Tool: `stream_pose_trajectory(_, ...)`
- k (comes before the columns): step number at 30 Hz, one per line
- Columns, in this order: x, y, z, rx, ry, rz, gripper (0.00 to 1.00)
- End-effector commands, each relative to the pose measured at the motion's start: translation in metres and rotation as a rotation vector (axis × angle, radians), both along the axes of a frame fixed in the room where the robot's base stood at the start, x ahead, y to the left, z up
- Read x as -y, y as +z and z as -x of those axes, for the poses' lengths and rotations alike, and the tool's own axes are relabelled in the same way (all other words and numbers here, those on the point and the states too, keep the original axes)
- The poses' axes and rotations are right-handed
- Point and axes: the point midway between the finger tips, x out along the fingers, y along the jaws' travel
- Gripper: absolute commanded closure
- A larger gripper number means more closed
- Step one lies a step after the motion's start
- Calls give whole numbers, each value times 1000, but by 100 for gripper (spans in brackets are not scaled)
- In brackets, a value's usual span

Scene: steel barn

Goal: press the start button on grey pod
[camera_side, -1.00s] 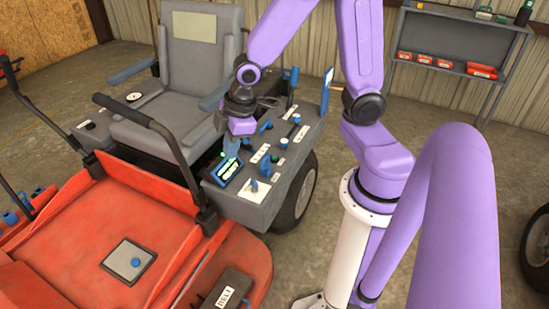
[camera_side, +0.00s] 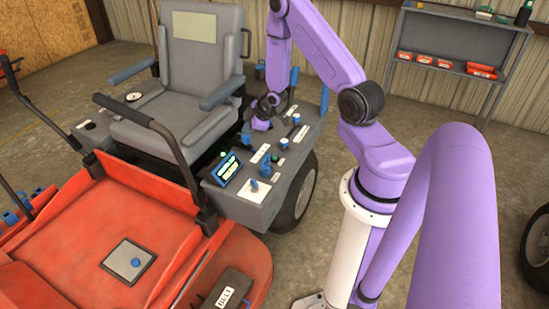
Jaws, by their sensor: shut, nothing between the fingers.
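The grey pod (camera_side: 245,207) is the console at the right of the mower seat. Its top carries several blue and dark controls beside white labels that are too small to read, so I cannot tell which is the start button. A blue-framed display (camera_side: 226,169) with lit green marks sits at its front left. A knob with a blue cap (camera_side: 254,185) stands near its front edge. My wrist hides part of the rear controls. Contact with the pod cannot be made out.
The grey seat (camera_side: 160,108) and its blue-padded armrest (camera_side: 222,93) stand left of my gripper. A black-gripped lever (camera_side: 140,122) rises in front of the seat. A shelf (camera_side: 455,68) with red bins stands at the back right wall.

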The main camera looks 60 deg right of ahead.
Motion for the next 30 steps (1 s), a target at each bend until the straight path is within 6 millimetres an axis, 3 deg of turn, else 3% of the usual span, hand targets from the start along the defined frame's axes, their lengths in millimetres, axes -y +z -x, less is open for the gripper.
stream_pose_trajectory(1, 16, -11, 8, 14, -27, 3, 100)
stream_pose_trajectory(6, 59, -36, 28, 80, -93, 27, 100)
stream_pose_trajectory(12, 88, -53, 50, 138, -152, 56, 100)
stream_pose_trajectory(18, 98, -59, 59, 160, -174, 68, 100)
stream_pose_trajectory(30, 98, -61, 59, 161, -174, 69, 100)
